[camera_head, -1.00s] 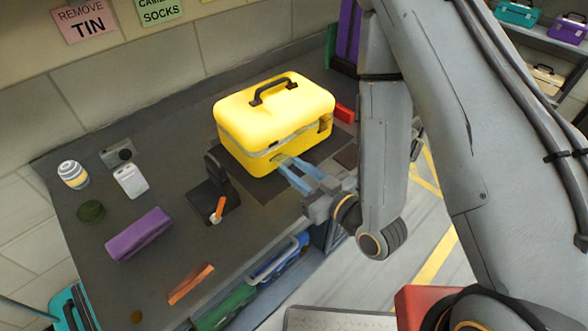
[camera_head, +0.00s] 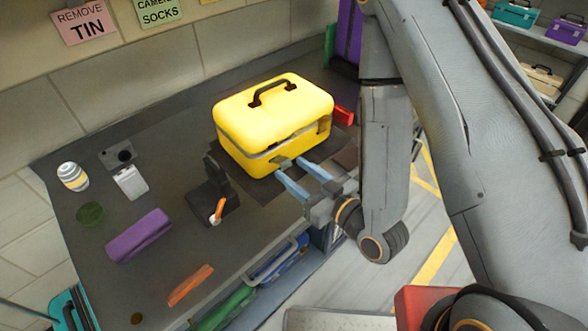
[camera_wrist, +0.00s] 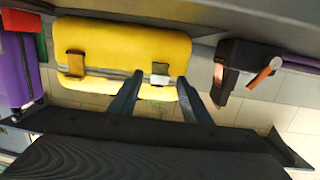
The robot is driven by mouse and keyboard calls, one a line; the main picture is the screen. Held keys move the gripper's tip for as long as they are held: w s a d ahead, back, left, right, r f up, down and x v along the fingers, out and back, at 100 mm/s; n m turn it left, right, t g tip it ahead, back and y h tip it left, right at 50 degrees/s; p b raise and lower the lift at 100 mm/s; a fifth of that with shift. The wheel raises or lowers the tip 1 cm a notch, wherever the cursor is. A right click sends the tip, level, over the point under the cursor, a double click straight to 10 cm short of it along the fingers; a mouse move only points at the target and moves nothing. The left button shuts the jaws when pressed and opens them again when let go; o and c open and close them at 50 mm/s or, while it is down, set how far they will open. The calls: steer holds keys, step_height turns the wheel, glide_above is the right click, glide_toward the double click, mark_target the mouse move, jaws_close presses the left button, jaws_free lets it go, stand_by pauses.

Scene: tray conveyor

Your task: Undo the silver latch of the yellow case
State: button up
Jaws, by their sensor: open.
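The yellow case (camera_head: 270,108) stands on the dark counter with its lid down. The silver latch (camera_head: 285,162) is on its front, towards my gripper. In the wrist view the silver latch (camera_wrist: 160,73) shows at the seam, with a brass-brown latch (camera_wrist: 76,65) to its left. I cannot tell for sure whether the silver latch is fastened or flipped out. My gripper (camera_head: 289,167) is open and empty, its two blue-grey fingers spread with the silver latch between their tips. The fingers also frame the latch in the wrist view (camera_wrist: 155,88). Contact with the case cannot be told.
A black stand (camera_head: 213,195) with an orange-tipped piece is left of the case. A red object (camera_head: 343,115) lies right of it. A purple block (camera_head: 138,236) and an orange bar (camera_head: 190,285) lie on the left counter. Bare counter lies between them.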

steer(key=p+v, duration=0.3)
steer(key=v, duration=0.2)
steer(key=shift+r, duration=0.1)
steer(key=shift+p+v, duration=0.45)
steer(key=shift+v, duration=0.65)
steer(key=shift+w, duration=0.1)
